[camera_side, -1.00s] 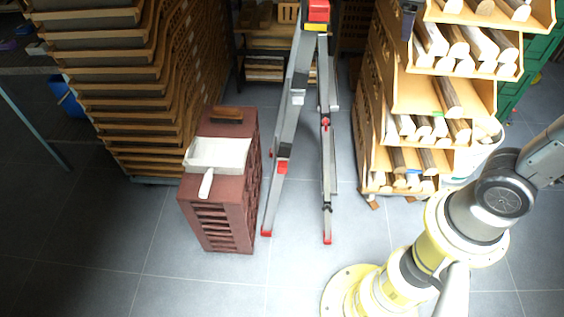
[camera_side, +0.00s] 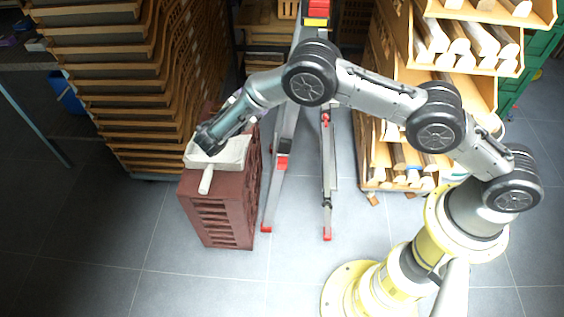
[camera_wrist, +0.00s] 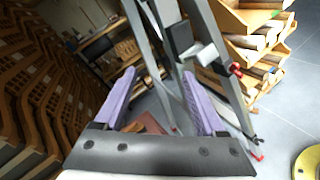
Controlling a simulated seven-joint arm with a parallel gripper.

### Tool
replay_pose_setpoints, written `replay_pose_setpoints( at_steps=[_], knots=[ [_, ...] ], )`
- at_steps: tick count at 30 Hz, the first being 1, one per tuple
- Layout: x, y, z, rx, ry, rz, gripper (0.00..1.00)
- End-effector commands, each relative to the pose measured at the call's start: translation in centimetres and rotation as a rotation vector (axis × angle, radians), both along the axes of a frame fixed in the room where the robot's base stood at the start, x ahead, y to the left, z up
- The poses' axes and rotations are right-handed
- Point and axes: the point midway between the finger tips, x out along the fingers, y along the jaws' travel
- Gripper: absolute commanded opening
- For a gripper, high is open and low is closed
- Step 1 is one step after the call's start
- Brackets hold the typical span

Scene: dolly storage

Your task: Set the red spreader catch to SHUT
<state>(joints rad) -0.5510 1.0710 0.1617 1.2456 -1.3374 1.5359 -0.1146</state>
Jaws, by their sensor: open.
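A grey folding ladder (camera_side: 283,150) stands open, with red feet. A small red part (camera_side: 326,120) on its right-hand leg looks like the red spreader catch. A similar red part shows in the wrist view (camera_wrist: 235,69), right of my fingers. Its setting is too small to read. My gripper (camera_side: 205,140) is left of the ladder, over or near the white pan on the brown crate; I cannot tell whether it touches. In the wrist view my gripper (camera_wrist: 158,76) is open and empty, its purple-padded fingers apart and pointing towards the ladder.
The brown crate (camera_side: 215,210) carries the white pan (camera_side: 230,153) with a pale handle. Stacked wooden trays (camera_side: 110,85) stand at the left. A shelf of wood pieces (camera_side: 480,65) stands right of the ladder. The front floor is clear.

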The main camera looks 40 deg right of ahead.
Motion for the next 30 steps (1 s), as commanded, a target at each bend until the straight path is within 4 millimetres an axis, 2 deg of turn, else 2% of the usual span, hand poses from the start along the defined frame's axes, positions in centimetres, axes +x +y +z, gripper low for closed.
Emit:
replay_pose_setpoints(
  at_steps=[1, 5, 8, 12, 15, 18, 23, 26, 30],
  knots=[
    [-0.2, 1.3, -3.0, -0.046, 0.031, 0.041, 0.72],
    [-1.2, 3.9, -9.5, -0.147, 0.09, 0.141, 0.72],
    [-2.9, 5.5, -14.7, -0.22, 0.14, 0.217, 0.72],
    [-6.2, 6.6, -22.0, -0.31, 0.218, 0.315, 0.72],
    [-9.0, 6.3, -26.2, -0.361, 0.277, 0.363, 0.72],
    [-11.4, 5.7, -29.1, -0.406, 0.327, 0.396, 0.72],
    [-13.3, 5.5, -31.0, -0.442, 0.362, 0.43, 0.72],
    [-12.9, 5.5, -30.9, -0.44, 0.359, 0.435, 0.72],
    [-11.7, 4.1, -30.9, -0.439, 0.36, 0.43, 0.72]
  ],
)
